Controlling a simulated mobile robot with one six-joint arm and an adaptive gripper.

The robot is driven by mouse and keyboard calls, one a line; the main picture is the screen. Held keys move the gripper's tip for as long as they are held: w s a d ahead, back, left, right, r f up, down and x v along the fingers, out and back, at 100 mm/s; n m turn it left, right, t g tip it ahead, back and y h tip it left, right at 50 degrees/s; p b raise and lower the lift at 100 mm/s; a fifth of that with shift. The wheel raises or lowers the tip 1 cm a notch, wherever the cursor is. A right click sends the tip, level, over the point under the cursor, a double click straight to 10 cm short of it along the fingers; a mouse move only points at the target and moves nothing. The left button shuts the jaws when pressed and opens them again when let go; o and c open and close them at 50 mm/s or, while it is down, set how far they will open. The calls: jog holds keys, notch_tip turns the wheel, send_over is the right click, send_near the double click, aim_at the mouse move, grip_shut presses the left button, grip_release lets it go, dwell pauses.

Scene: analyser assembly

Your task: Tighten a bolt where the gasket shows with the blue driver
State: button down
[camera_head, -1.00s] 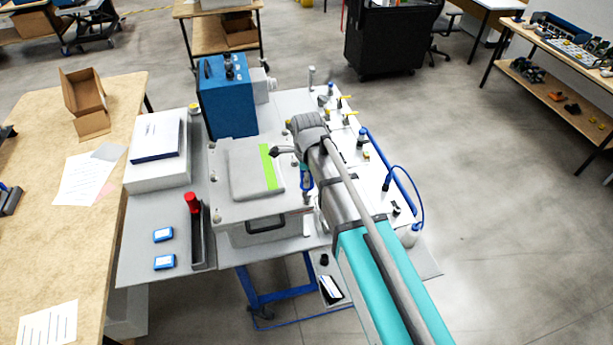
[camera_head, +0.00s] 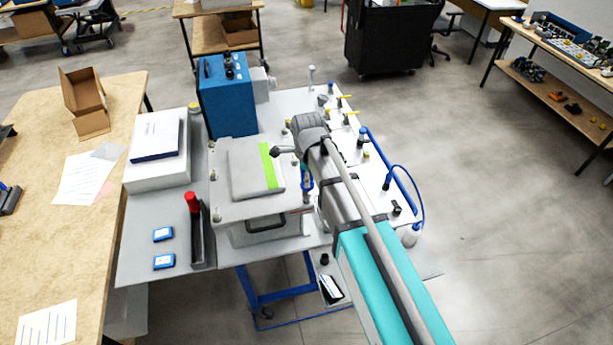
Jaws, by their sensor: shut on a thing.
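A grey analyser box (camera_head: 228,206) with a flat raised lid (camera_head: 247,182) sits on the bench plate. A bright green gasket strip (camera_head: 268,166) shows along the lid's right side. Bolts sit near the box's corners, one of them at the front left (camera_head: 217,215). My gripper (camera_head: 306,164) is at the right edge of the box, beside the green strip, partly hidden by my arm. It is shut on the blue driver (camera_head: 307,182), which hangs upright over the box's right edge. Whether its tip touches a bolt is too small to tell.
A red-handled tool (camera_head: 192,203) stands in a dark holder (camera_head: 197,240) at the left. A blue unit (camera_head: 228,98) stands behind the box. Valves with yellow handles (camera_head: 347,113) and a blue pipe (camera_head: 390,168) are at the right. Two small blue-framed items (camera_head: 163,234) lie front left.

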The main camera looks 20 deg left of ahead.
jog(key=shift+f+b, duration=0.95)
dwell(0.9)
jog(key=c, duration=0.6)
grip_release()
grip_shut()
jog(key=shift+m, duration=2.8)
jog(key=m, duration=0.6)
jog(key=shift+o, duration=2.1)
grip_release()
